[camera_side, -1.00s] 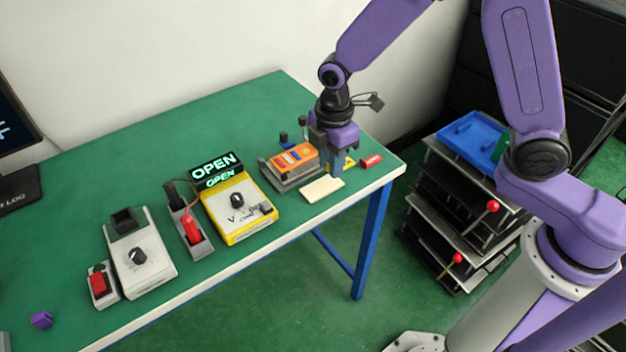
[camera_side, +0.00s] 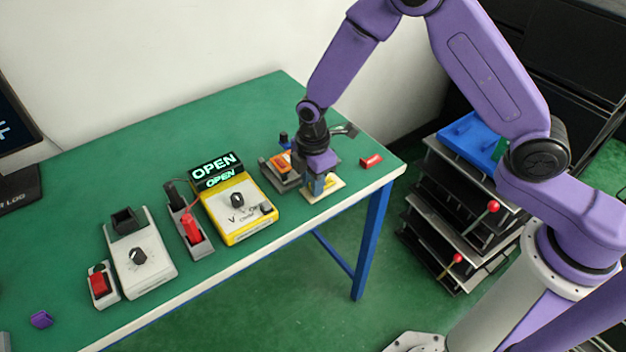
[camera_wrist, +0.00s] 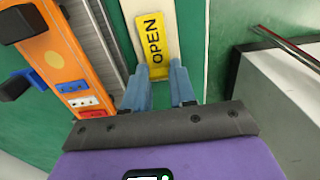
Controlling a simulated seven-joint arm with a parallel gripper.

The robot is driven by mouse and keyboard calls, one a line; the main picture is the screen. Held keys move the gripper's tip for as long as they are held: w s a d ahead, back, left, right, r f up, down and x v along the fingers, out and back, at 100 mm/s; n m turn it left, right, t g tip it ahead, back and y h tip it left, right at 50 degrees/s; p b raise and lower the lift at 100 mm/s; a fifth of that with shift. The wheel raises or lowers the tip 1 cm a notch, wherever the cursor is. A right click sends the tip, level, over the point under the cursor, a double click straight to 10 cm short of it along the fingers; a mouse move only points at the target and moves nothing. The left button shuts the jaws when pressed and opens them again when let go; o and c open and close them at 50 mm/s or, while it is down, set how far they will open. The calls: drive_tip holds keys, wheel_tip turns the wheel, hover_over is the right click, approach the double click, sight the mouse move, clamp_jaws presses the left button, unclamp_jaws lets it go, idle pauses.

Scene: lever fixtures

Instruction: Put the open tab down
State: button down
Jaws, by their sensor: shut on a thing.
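The yellow open tab (camera_wrist: 152,36), lettered OPEN, is between the fingers of my gripper (camera_wrist: 160,68) in the wrist view. My gripper (camera_side: 317,188) is shut on its near end. The tab lies flat over the cream plate (camera_wrist: 192,50), with plate showing on both sides of it. In the side view a little of the tab (camera_side: 332,182) shows beside the fingers, above the cream plate (camera_side: 326,192) near the table's front edge. I cannot tell whether the tab touches the plate.
An orange device (camera_side: 281,160) in a grey holder stands close left of my gripper; it also shows in the wrist view (camera_wrist: 62,55). A yellow box (camera_side: 236,208) with a lit OPEN sign is further left. A red block (camera_side: 371,160) lies right on the green table.

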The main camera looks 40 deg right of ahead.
drive_tip(key=c, duration=0.9)
unclamp_jaws()
drive_tip(key=shift+f, duration=0.1)
drive_tip(key=shift+r, duration=6.15)
